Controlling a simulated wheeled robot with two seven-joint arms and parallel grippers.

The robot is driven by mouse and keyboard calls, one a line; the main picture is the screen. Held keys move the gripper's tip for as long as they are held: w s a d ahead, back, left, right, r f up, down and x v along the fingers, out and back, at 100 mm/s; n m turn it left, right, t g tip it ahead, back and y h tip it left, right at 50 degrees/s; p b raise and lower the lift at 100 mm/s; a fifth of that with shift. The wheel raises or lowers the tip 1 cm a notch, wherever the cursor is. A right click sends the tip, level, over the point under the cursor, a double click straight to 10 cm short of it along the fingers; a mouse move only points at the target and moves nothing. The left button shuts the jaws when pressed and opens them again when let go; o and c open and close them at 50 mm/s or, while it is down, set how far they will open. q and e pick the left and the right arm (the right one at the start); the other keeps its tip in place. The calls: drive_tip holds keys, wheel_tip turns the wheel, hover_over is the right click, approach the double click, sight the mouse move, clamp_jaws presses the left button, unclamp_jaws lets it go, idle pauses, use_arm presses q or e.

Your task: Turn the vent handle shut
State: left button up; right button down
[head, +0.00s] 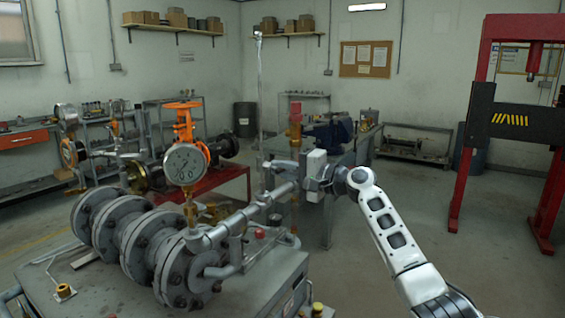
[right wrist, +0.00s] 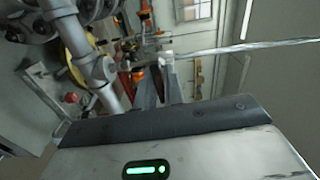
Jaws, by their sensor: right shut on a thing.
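A grey pipe assembly with large bolted flanges (head: 140,238) lies along the bench top. A round dial gauge (head: 184,164) stands on it. A thin, clear vertical streak (head: 260,100), like a jet of liquid, rises from the vent area at the pipe's far end. It also crosses the right wrist view (right wrist: 245,48). My right gripper (head: 280,165) reaches in from the right at the base of this streak. In the right wrist view its fingers (right wrist: 160,80) are shut on a small pale piece, the vent handle (right wrist: 166,58), mostly hidden between them. My left gripper is out of view.
A red knob (head: 260,233) sits low beside the pipe. An orange handwheel valve (head: 184,122) stands behind the gauge. A red press frame (head: 478,130) stands at the right. The floor between bench and press is clear.

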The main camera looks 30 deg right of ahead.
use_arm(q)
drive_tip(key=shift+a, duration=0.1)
use_arm(e)
drive_tip(key=shift+m, duration=0.5)
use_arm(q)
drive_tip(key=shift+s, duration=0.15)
use_arm(e)
drive_tip(key=c, duration=1.5)
unclamp_jaws()
